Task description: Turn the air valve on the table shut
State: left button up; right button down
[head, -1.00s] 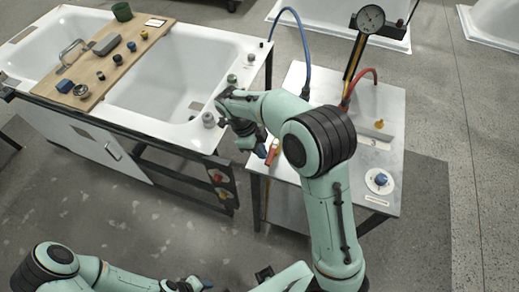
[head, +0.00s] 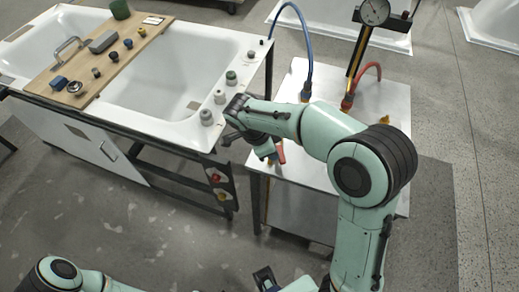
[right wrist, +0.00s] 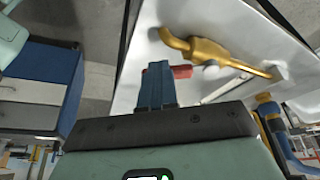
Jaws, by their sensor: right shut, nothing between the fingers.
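The air valve has a red lever (head: 281,152), which shows at the near left edge of the white-topped table (head: 389,102). In the right wrist view the red lever (right wrist: 182,71) sits just behind and to the right of my fingertips, partly hidden by them, below a brass pipe (right wrist: 222,54). My right gripper (head: 270,156) is shut and empty, its blue fingers right beside the lever. I cannot tell whether they touch it.
A blue hose (head: 307,55) and a red hose (head: 366,72) rise from the table, near a gauge (head: 374,11) on a post. Left stands a white bathtub (head: 150,95) with a wooden board (head: 118,58) holding several small items. Grey floor lies open in front.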

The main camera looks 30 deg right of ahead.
jog(key=n+b, duration=0.1)
jog(key=s+d+n+t, duration=0.1)
jog(key=d+n+b, duration=0.1)
jog(key=shift+s+f+n+b, duration=0.2)
jog(key=shift+s+n+b, duration=0.05)
jog(key=shift+n+b, duration=0.15)
jog(key=n, duration=0.1)
jog(key=d+n+t+b, duration=0.1)
jog(key=shift+s+d+n+b, duration=0.25)
jog(key=shift+d+n+b, duration=0.05)
jog(key=d+n, duration=0.1)
jog(key=n, duration=0.1)
jog(key=d+n+t+b, duration=0.1)
jog(key=shift+d+r+n+t+y+b, duration=0.1)
jog(key=shift+n+t+y+b, duration=0.2)
jog(key=shift+n, duration=0.1)
pick_arm(q)
notch_tip(320, 180, down, 6)
jog(key=shift+s+f, duration=0.25)
jog(key=shift+s, duration=0.05)
pick_arm(e)
jog(key=shift+d, duration=0.45)
pick_arm(q)
jog(key=shift+s+a, duration=0.1)
jog(key=shift+a, duration=0.05)
